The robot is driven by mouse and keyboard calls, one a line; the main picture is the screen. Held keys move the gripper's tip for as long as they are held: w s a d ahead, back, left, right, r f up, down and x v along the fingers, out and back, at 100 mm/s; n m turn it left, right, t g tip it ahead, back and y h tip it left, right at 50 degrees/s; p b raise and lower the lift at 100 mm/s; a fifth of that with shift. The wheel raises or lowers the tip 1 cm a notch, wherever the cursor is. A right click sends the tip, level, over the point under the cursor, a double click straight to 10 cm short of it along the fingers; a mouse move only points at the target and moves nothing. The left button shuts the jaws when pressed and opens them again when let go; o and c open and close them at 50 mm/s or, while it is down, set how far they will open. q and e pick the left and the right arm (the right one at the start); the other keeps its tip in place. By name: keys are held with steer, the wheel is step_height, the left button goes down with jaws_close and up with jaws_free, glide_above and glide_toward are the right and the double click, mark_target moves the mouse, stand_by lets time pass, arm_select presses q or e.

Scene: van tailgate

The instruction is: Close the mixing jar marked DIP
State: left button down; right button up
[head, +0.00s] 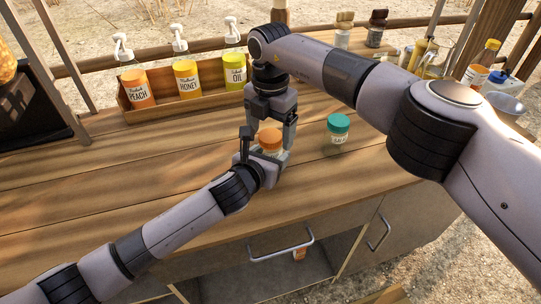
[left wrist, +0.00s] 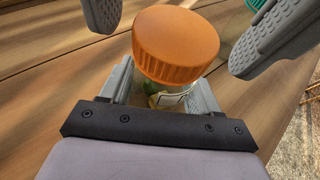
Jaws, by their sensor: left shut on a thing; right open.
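A small clear jar (left wrist: 168,98) with a ribbed orange lid (head: 270,138) stands on the wooden counter. Its label is mostly hidden, so I cannot read DIP on it. The lid (left wrist: 176,45) sits on top of the jar; I cannot tell whether it is fully tight. My left gripper (head: 267,160) is shut on the jar's body, low down, from the front left. My right gripper (head: 271,124) is open and points down over the lid. In the left wrist view its two fingers (left wrist: 190,30) are on either side of the lid, with gaps to it.
A jar with a teal lid (head: 338,123) stands close by on the right. A wooden rack (head: 160,113) with peach, honey and oil pump bottles is behind. Brushes, bottles and a metal cup (head: 504,105) stand at the back right.

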step_height(320, 180, up, 12)
stand_by(0.4)
arm_select(q)
steer(key=shift+c, duration=0.8)
jaws_free()
steer(key=shift+p+v, duration=0.35)
steer(key=shift+v, duration=3.25)
arm_select(e)
steer(key=shift+r, duration=0.35)
